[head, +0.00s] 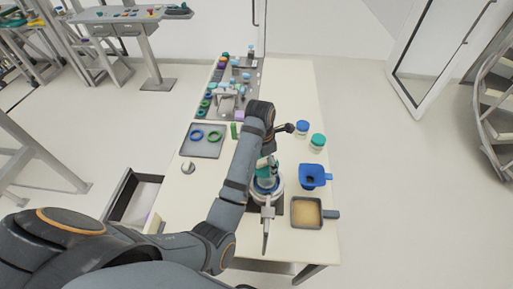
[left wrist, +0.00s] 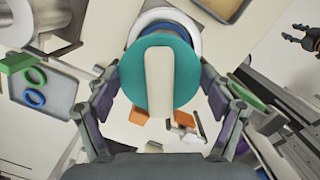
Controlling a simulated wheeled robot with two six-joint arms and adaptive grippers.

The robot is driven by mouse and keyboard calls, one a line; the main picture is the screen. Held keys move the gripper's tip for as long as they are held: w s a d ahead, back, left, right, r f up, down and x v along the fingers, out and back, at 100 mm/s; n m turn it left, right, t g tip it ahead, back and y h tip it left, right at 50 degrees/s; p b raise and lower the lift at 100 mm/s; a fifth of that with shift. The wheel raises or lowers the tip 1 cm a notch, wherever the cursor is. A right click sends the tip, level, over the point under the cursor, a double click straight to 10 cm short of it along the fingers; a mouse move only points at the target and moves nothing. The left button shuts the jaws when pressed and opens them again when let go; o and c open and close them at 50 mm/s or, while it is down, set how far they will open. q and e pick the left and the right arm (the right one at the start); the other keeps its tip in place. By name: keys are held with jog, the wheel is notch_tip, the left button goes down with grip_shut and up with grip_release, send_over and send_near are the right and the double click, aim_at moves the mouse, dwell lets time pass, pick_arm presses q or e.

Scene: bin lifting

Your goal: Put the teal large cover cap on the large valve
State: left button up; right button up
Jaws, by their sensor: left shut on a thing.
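The teal cap (left wrist: 185,75) is a round disc with a pale bar across it in the left wrist view. My left gripper (left wrist: 158,88) is shut on it, with a finger at each side. In the head view the left gripper (head: 268,163) is over the large valve (head: 277,189), which has a white body and a blue ring. The ring (left wrist: 166,17) shows behind the cap in the left wrist view, partly hidden by it. I cannot tell whether cap and valve touch. A dark claw, perhaps my right gripper (left wrist: 300,36), shows at the upper right; its opening is unclear.
A blue container (head: 313,177) and a sand-coloured pan (head: 306,212) stand right of the valve. Jars with blue (head: 302,127) and teal (head: 318,141) tops stand behind. A tray (head: 205,149) with blue and green rings lies left. Many small parts crowd the far end.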

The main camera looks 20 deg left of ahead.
pick_arm(q)
jog(key=shift+s+d+f, duration=0.15)
jog(key=shift+s+d, duration=0.15)
jog(key=shift+d, duration=0.15)
jog(key=shift+d+f, duration=0.1)
jog(key=shift+f, duration=0.25)
jog(key=f, duration=0.4)
jog(key=shift+w+a, duration=0.15)
jog(key=shift+a, duration=0.15)
jog(key=shift+d+f, duration=0.15)
jog(key=shift+f, duration=0.35)
pick_arm(e)
jog(key=shift+d+f, duration=0.15)
jog(key=shift+f, duration=0.2)
jog(key=shift+d, duration=0.15)
jog(key=shift+s+d, duration=0.1)
jog(key=shift+d, duration=0.15)
jog(key=shift+r, duration=0.3)
pick_arm(q)
jog(key=shift+f, duration=0.1)
pick_arm(e)
jog(key=shift+a, duration=0.25)
